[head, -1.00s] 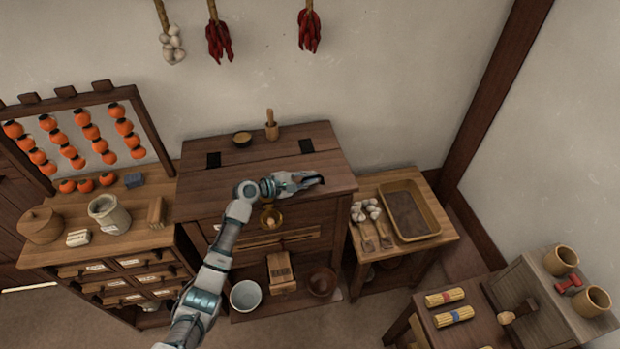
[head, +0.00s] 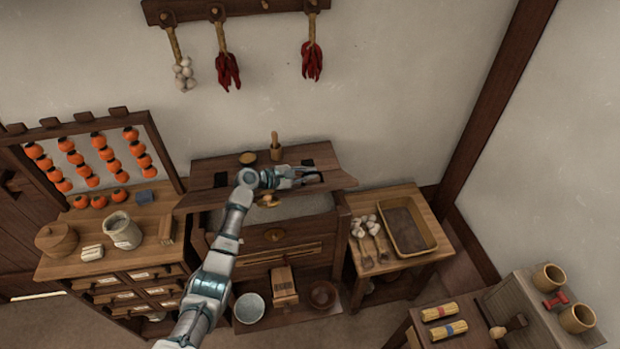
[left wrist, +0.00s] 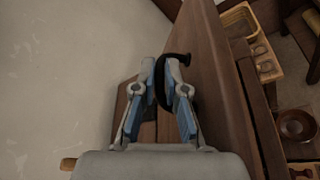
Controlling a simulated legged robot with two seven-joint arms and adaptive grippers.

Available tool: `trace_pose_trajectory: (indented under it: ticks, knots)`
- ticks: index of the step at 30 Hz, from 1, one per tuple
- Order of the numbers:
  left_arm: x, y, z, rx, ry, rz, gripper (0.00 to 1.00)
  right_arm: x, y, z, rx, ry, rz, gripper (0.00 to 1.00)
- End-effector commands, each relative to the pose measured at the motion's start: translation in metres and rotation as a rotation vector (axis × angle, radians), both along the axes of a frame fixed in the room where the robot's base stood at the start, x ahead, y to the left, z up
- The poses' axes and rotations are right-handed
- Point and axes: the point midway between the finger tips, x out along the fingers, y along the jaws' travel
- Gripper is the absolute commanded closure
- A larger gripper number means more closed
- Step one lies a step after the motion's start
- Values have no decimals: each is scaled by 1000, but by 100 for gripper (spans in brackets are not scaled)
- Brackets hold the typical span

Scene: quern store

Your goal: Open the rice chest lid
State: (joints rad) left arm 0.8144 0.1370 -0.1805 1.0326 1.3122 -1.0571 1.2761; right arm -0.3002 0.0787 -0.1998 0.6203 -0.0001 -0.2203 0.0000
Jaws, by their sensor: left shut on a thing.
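The rice chest (head: 302,238) stands against the wall in the head view. Its wooden lid (head: 205,200) is tilted up, front edge raised, and pale rice (head: 290,209) shows in the gap below it. My left gripper (head: 314,178) is at the lid's front edge, right of its middle. In the left wrist view, my left gripper (left wrist: 165,68) is shut on a dark curved handle (left wrist: 161,88) beside the lid's board (left wrist: 212,75). My right gripper is not in view.
A drawer cabinet (head: 70,262) is close on the left. A low table with a tray (head: 431,247) is on the right.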

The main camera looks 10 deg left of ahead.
Motion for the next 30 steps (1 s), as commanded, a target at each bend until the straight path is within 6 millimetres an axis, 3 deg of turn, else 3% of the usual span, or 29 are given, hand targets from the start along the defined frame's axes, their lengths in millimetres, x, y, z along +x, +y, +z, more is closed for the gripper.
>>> trace_pose_trajectory:
  ticks: [14,15,17,30]
  knots:
    - [3,7,-5,9,6,11,100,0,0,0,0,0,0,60]
    - [3,7,-5,9,6,11,79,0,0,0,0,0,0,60]
    - [3,7,-5,9,6,11,64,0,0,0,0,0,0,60]
    - [-1,15,-3,8,3,14,64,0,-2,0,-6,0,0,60]
